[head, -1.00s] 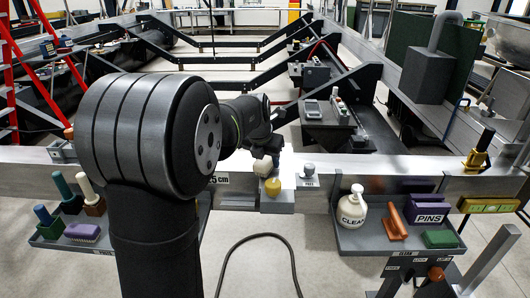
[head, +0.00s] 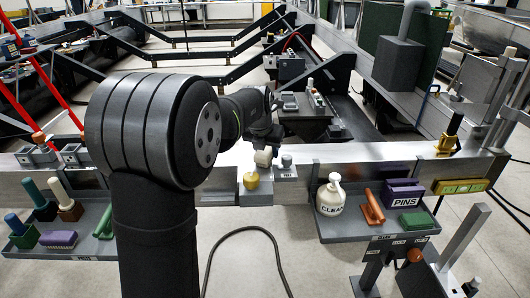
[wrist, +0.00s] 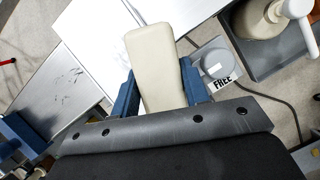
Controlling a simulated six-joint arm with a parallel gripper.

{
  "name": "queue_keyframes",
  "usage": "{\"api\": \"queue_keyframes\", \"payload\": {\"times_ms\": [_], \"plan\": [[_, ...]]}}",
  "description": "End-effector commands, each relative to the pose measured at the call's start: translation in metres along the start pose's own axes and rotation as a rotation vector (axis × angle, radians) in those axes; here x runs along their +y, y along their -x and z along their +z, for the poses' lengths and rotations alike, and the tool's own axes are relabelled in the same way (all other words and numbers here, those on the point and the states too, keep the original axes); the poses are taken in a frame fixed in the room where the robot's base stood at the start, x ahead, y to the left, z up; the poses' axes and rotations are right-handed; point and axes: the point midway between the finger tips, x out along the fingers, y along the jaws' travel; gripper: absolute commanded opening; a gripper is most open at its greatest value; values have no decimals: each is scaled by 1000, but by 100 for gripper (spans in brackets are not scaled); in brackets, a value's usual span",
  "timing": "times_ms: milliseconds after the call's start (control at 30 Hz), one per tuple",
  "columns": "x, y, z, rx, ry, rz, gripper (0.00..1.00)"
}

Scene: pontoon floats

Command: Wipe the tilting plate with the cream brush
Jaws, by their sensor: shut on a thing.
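My gripper (head: 262,142) is shut on a cream block-shaped handle, which I take to be the cream brush (head: 264,156). In the wrist view the cream brush (wrist: 155,65) stands between the blue fingers (wrist: 160,88); its bristles are hidden. A pale bright plate (wrist: 95,35) lies below it, split by a dark seam; I cannot tell if this is the tilting plate or whether the brush touches it. A grey metal surface (wrist: 62,85) with dark marks lies to its left.
A grey knob (head: 286,161) on a labelled block, reading FREE in the wrist view (wrist: 222,83), stands close right. The right tray (head: 350,230) holds a CLEAN bottle (head: 331,196) and a PINS box (head: 403,191). The left tray (head: 88,248) holds several tools, including another cream handle (head: 60,193).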

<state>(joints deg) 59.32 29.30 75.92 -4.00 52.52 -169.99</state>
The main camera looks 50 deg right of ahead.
Motion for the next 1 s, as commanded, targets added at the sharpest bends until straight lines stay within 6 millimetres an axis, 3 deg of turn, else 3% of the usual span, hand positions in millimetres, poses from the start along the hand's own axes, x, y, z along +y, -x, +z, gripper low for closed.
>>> {"api": "queue_keyframes", "payload": {"times_ms": [767, 1000], "plan": [[67, 10, -27, 3, 3, 1, 20], [66, 4, -10, 2, -1, 0, 20]]}}
